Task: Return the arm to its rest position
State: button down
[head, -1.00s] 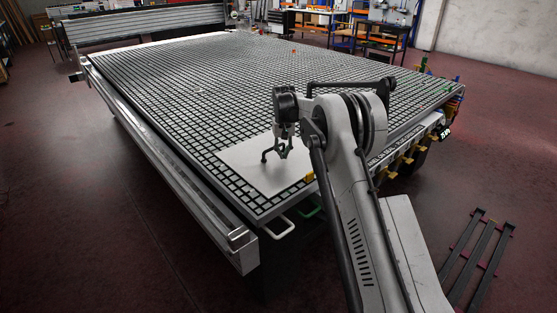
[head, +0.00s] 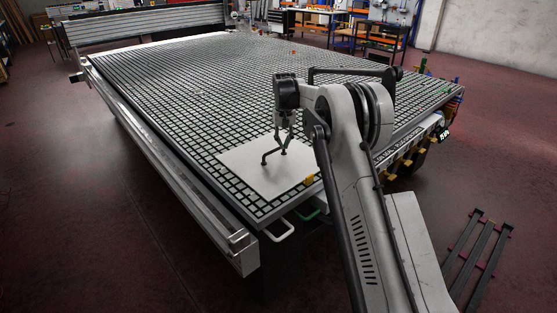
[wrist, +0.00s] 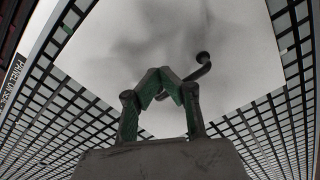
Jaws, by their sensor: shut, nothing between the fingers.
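My gripper (head: 285,140) hangs pointing down over the near corner of the grid table (head: 205,95). In the wrist view its two green-lined fingers (wrist: 163,76) meet at the tips, shut and empty. A white panel (head: 243,170) lies flat on the table below it. A dark bent handle (head: 271,157) stands on the panel just to the left of the fingertips. It also shows in the wrist view (wrist: 203,66), partly hidden behind the right finger. Whether the fingertips touch it is not clear.
A yellow piece (head: 309,180) sits at the panel's right corner. A long metal rail (head: 165,150) runs along the table's left side. Dark bars (head: 480,260) lie on the floor at the right. Most of the grid is clear.

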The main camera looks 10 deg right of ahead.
jog(key=shift+r, duration=0.85)
jog(key=s+r+t, duration=0.4)
jog(key=s+r, duration=1.7)
jog(key=s, duration=0.3)
jog(key=s+f+t, duration=0.1)
jog(key=s+f, duration=0.3)
jog(key=s, duration=1.1)
jog(key=s+f+t, duration=0.2)
jog(key=s+f, duration=0.2)
jog(key=s, duration=1.1)
jog(key=shift+a, duration=0.25)
jog(key=shift+s, duration=0.1)
